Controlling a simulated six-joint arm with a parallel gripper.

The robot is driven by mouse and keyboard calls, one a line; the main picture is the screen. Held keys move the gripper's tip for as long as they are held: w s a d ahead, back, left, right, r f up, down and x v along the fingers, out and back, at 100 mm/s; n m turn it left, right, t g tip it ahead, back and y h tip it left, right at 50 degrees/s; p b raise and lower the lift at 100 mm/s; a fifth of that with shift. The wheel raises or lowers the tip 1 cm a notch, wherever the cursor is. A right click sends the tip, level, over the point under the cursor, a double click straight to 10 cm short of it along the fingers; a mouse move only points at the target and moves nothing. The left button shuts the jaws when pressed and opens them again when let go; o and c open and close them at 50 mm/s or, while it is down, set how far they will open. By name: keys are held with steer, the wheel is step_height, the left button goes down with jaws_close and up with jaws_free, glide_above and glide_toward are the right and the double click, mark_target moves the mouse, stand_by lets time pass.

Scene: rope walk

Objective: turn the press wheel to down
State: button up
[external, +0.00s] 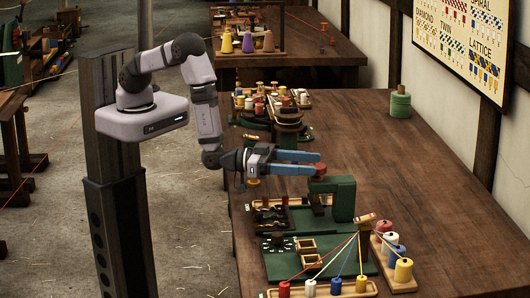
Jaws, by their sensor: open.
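A dark green press (343,196) with a C-shaped frame stands on the wooden table near the middle of the external view. A small red and tan piece (320,170) sits at its top left and looks like the press wheel, but it is too small to tell which way it is turned. My gripper (318,163) is open and reaches right from my arm, level with this piece. Its two blue fingers lie close to the piece, apart from each other. I cannot tell whether they touch it. The front of the press is partly hidden.
A tool tray (268,216) lies left of the press. In front, a green board (290,264) carries wooden frames, and colored strands run from a post to several spools. More spools (403,271) stand at right. The table's right side is clear.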

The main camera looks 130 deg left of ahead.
mark_target(323, 166)
steer(key=shift+f+p+x, duration=0.2)
steer(key=shift+p+x, duration=0.35)
steer(key=shift+x, duration=0.6)
steer(key=shift+f+p+x, duration=0.2)
steer(key=shift+p+x, duration=0.3)
steer(key=shift+x, duration=0.65)
steer(key=shift+p+x, duration=0.3)
steer(key=shift+x, duration=0.9)
steer(key=shift+d+f, duration=0.1)
steer(key=c, duration=1.1)
steer(key=shift+o, duration=0.2)
